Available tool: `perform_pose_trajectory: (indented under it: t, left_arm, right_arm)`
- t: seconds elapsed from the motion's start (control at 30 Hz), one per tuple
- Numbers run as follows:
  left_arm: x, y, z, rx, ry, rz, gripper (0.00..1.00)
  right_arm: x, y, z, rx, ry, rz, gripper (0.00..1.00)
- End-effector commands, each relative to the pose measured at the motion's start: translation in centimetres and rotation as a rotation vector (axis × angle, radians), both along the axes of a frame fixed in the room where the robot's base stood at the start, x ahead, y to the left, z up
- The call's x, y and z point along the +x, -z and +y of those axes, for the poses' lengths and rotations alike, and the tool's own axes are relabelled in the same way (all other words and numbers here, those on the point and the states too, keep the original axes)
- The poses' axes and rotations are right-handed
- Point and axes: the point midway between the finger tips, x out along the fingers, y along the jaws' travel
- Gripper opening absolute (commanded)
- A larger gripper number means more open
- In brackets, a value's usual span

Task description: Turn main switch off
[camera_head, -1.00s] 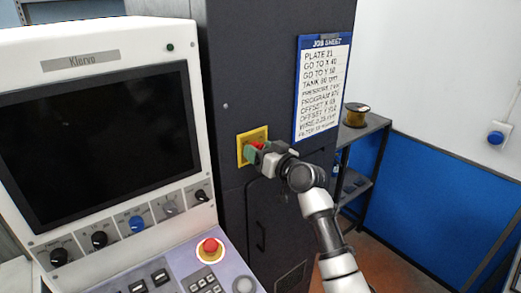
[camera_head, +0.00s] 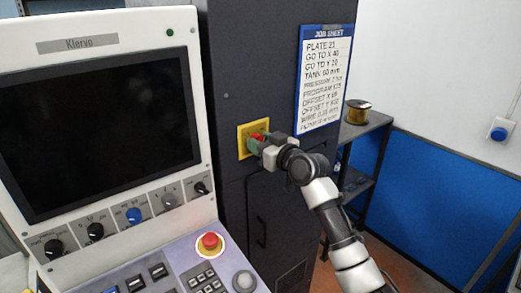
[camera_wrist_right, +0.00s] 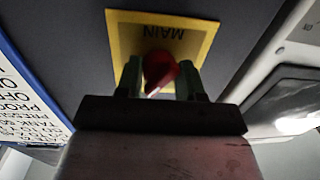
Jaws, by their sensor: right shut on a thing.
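The main switch is a red knob (camera_wrist_right: 160,70) on a yellow plate (camera_wrist_right: 197,45) marked MAIN, upside down in the right wrist view. In the head view the yellow plate (camera_head: 243,145) is on the front of the dark cabinet, and part of the red knob (camera_head: 257,137) shows. My right gripper (camera_head: 259,143) is at the plate, shut on the knob. In the wrist view its green fingers (camera_wrist_right: 160,78) stand on either side of the knob. The knob's exact angle is hard to tell. My left gripper is not in view.
The Klervo console (camera_head: 115,28) with a dark screen stands left of the cabinet (camera_head: 278,70). Its red emergency button (camera_head: 210,241) is on the sloping panel. A job sheet (camera_head: 324,80) is on the cabinet's upper right. A shelf (camera_head: 366,128) with a wire spool (camera_head: 357,112) stands behind on the right.

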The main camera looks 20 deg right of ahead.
Motion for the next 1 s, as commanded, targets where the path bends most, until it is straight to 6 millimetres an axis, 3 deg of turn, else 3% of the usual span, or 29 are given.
perform_pose_trajectory:
  t: [0.1,0.4,1.0]
  left_arm:
    - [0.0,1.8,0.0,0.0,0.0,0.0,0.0]
    - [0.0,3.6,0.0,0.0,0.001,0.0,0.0]
    - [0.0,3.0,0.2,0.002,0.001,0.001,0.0]
  right_arm:
    - [0.0,0.4,-0.1,-0.108,0.001,-0.041,0.14]
    - [0.0,0.1,-0.1,-0.377,0.002,-0.137,0.14]
    - [0.0,-0.4,0.0,-0.907,0.001,-0.33,0.14]
